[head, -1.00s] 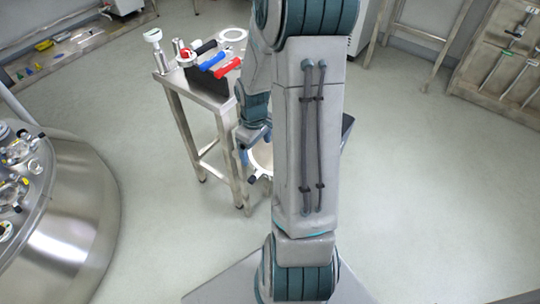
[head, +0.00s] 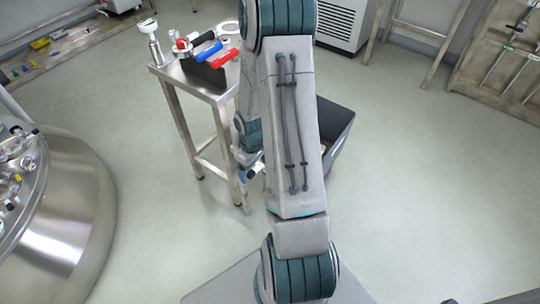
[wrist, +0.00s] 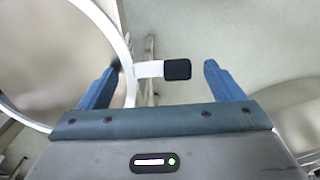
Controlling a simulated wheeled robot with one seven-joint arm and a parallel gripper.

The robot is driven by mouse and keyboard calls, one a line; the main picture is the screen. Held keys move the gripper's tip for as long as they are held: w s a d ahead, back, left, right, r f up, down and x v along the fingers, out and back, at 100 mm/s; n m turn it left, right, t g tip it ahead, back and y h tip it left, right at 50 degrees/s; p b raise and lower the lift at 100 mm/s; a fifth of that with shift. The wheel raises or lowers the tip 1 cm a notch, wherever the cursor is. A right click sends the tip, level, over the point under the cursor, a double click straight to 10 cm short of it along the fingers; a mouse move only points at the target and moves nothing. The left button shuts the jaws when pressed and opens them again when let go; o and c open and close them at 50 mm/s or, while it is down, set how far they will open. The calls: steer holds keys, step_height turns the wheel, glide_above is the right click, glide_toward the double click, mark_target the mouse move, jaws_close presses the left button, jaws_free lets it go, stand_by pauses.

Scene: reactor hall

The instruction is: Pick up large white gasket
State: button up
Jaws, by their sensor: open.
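A large white ring, which looks like the large white gasket (wrist: 118,38), fills the left of the wrist view, cut off by the frame. A white tab with a black end (wrist: 177,69) sticks out from its rim. My gripper (wrist: 161,68) is open, with one blue finger on each side of the tab; no grip on it shows. In the head view my gripper (head: 246,168) is low, beside the steel table's legs, partly behind my arm, which hides most of the ring. Another white ring (head: 228,27) lies on the table.
The steel table (head: 205,85) holds a dark rack with black, blue and red handles (head: 208,54). A dark open bin (head: 337,125) stands right of my arm. A large steel vessel (head: 70,225) is at left. The floor at right is clear.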

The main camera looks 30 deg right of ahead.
steer(key=c, duration=1.2)
steer(key=shift+o, duration=0.2)
